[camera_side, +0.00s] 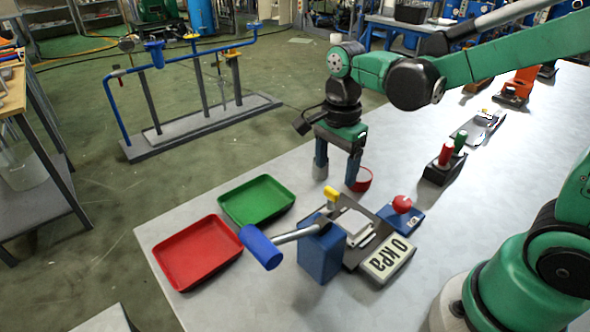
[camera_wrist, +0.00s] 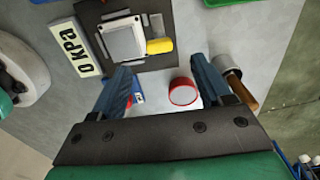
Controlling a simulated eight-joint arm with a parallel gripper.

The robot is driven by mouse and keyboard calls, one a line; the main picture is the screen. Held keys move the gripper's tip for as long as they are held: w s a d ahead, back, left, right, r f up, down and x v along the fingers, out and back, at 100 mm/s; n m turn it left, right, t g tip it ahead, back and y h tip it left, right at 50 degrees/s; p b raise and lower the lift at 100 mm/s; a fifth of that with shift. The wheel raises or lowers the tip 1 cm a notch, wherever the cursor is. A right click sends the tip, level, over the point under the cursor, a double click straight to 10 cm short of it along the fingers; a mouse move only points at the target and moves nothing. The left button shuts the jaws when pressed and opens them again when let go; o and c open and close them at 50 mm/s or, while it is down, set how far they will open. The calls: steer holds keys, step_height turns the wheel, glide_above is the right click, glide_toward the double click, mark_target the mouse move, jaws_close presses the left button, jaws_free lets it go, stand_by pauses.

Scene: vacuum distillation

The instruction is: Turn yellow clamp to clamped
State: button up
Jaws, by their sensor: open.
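The yellow clamp (camera_side: 331,193) sticks up at the back of a vacuum device on the table. In the wrist view the yellow clamp (camera_wrist: 159,46) points sideways from a pale square plate (camera_wrist: 123,38). My gripper (camera_side: 337,179) hangs pointing down just behind the clamp, its fingers apart and empty. In the wrist view my gripper (camera_wrist: 160,66) has one finger on each side of the picture's middle, and the clamp lies beyond the fingertips. I see no contact with it. Whether the clamp is locked is too small to tell.
A display (camera_side: 388,259) reads 0 kPa. Red (camera_side: 197,252) and green (camera_side: 257,201) trays lie left. A red button (camera_side: 402,203) stands right. A red-rimmed round dish (camera_side: 362,181) is close beside my gripper.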

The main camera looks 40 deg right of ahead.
mark_target(333, 189)
steer(key=shift+f, duration=2.35)
jaws_close()
